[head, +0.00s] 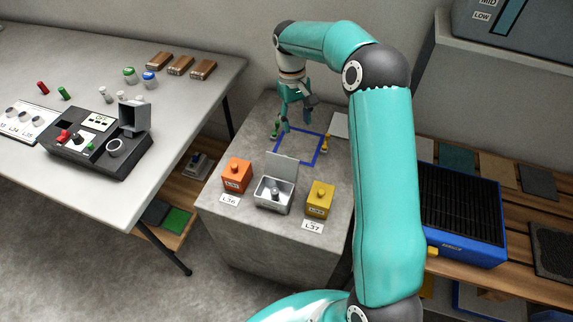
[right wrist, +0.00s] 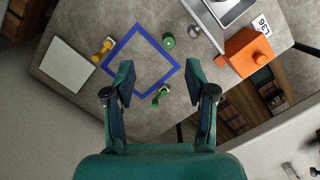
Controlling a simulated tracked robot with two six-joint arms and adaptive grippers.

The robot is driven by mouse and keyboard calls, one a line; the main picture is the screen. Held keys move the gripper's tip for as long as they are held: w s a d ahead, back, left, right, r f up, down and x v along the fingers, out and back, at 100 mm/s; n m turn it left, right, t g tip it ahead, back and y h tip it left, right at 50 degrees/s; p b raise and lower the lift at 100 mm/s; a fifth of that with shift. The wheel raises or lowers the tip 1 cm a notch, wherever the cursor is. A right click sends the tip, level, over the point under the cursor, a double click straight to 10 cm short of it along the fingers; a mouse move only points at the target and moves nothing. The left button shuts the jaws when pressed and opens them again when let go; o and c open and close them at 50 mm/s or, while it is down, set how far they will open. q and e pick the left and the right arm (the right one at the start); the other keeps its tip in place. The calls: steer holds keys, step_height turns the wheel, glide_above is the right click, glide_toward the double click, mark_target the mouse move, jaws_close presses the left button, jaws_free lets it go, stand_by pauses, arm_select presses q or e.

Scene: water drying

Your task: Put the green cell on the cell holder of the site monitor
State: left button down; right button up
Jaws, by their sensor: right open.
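My right gripper (head: 297,112) is open and empty above the rear of the blue square outline (head: 318,150) on the grey stand. In the right wrist view its two fingers (right wrist: 160,92) are spread wide. A small green piece (right wrist: 160,97) lies between them in that picture, near the square's edge, and a round green piece (right wrist: 168,43) lies farther off. Which is the green cell I cannot tell. A green piece (head: 275,131) shows beside the fingers in the head view. Another green piece (head: 64,93) lies on the left table, by a black console (head: 95,150) with a raised lid. I cannot identify the cell holder.
On the stand are an orange box (head: 237,175), an open metal box (head: 275,192), a yellow box (head: 320,199) and a yellow piece (right wrist: 102,50). A white sheet (right wrist: 68,64) lies beside the square. A blue crate-like unit (head: 462,215) stands on the right bench.

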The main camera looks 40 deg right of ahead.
steer(key=shift+m, duration=0.3)
steer(key=f+b, duration=0.1)
steer(key=f, duration=0.2)
steer(key=w+a+f+b, duration=0.1)
steer(key=f, duration=0.3)
steer(key=w+f+b, duration=0.1)
steer(key=f, duration=0.2)
steer(key=shift+a+f+b, duration=0.15)
steer(key=shift+f+b, duration=0.2)
steer(key=shift+s+f, duration=0.2)
steer(key=shift+f, duration=0.7)
steer(key=shift+s+f, duration=0.15)
steer(key=shift+f, duration=0.8)
steer(key=shift+s+f, duration=0.2)
steer(key=shift+f, duration=0.7)
jaws_close()
